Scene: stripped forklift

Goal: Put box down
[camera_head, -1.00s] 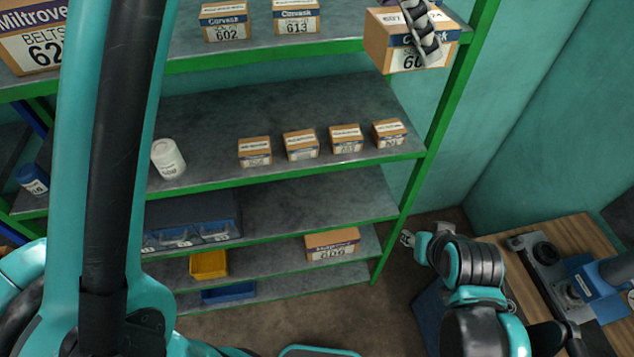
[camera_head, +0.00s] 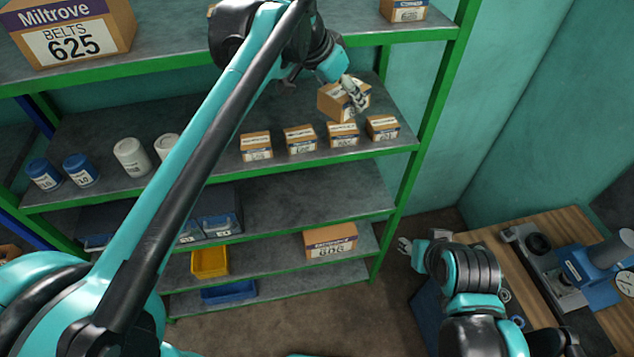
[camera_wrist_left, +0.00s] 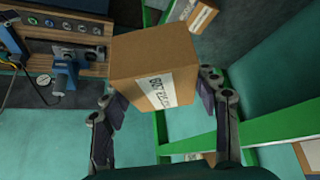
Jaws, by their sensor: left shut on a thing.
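A brown cardboard box (camera_head: 336,104) with a white and blue label is in my left gripper (camera_head: 354,94). The gripper is shut on it. In the head view the box appears over the second shelf (camera_head: 205,135), behind a row of small boxes; I cannot tell whether it touches the shelf. In the left wrist view the box (camera_wrist_left: 150,55) sits between the two fingers (camera_wrist_left: 163,118), with its numbered label partly in view. My right gripper (camera_head: 405,246) is low at the right, empty, its fingers looking apart.
Several small boxes (camera_head: 300,139) line the second shelf's front edge. White and blue jars (camera_head: 131,157) stand left. A large Miltrove box (camera_head: 72,34) is on the upper shelf. The green rack post (camera_head: 428,130) is close right of the held box. A workbench (camera_head: 560,235) stands at right.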

